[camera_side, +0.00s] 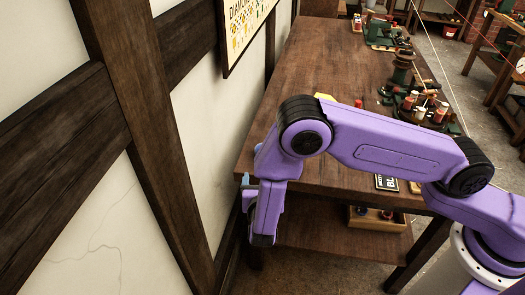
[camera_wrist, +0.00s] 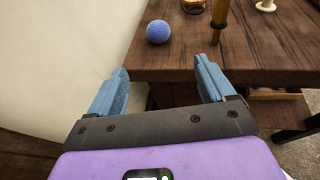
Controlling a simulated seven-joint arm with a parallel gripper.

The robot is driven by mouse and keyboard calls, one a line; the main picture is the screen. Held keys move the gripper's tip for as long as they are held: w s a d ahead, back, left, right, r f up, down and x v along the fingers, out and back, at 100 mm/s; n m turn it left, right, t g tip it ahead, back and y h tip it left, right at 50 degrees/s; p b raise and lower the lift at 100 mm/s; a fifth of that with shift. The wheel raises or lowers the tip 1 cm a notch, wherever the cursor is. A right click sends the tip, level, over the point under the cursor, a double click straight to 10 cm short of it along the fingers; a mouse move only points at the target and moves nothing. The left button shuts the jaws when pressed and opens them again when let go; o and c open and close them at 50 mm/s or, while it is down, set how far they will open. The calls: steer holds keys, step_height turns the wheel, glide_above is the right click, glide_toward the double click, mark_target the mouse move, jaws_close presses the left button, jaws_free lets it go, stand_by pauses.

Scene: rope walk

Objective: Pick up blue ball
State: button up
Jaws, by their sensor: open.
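The blue ball (camera_wrist: 158,32) sits on the wooden table (camera_wrist: 180,62) near its corner, in the wrist view. My gripper (camera_wrist: 165,78) is open, with its two blue fingers apart and nothing between them. In the wrist view the ball lies beyond the fingertips, between them and a little left of centre. In the side view my gripper (camera_side: 254,208) hangs at the table's near left corner, partly hidden by the purple arm. The ball cannot be made out in the side view.
In the wrist view a dark wooden post-like object (camera_wrist: 218,28) stands right of the ball, with a glass-like item (camera_wrist: 194,6) behind. A pale wall (camera_wrist: 60,50) runs along the left. In the side view a low shelf (camera_side: 330,238) holds a small wooden box (camera_side: 378,222).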

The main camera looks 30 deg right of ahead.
steer(key=x, duration=1.1)
steer(key=shift+w+d+f, duration=0.2)
steer(key=shift+w, duration=0.05)
steer(key=shift+a+x, duration=0.1)
steer(key=shift+x, duration=1.25)
steer(key=shift+a+x, duration=0.15)
steer(key=shift+x, duration=1.2)
steer(key=shift+w, duration=0.15)
steer(key=c, duration=1.1)
